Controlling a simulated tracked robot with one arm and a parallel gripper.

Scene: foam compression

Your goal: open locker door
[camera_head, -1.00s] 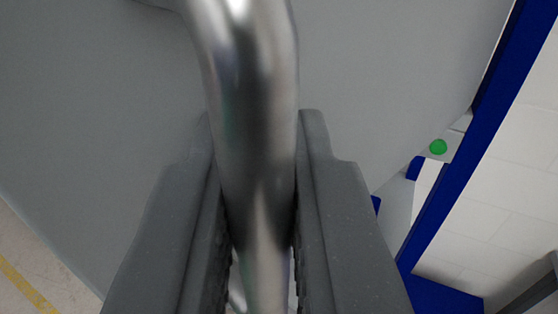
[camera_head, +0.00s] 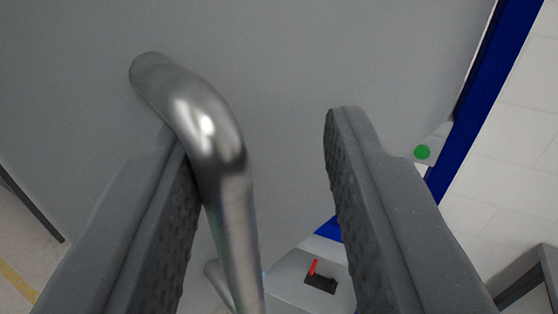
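The grey locker door (camera_head: 290,60) fills most of the view. A shiny metal bar handle (camera_head: 205,125) is fixed to it and bends down toward the bottom of the picture. My gripper (camera_head: 255,120) is open, with its fingers wide apart. The handle passes between the fingers, close to the left finger; I cannot tell whether they touch. The right finger is clear of the handle.
A blue frame (camera_head: 490,100) runs along the right, with a green round spot (camera_head: 422,152) beside it. A black item with a red part (camera_head: 320,284) shows below, between the fingers. A white tiled wall (camera_head: 510,170) is at the right.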

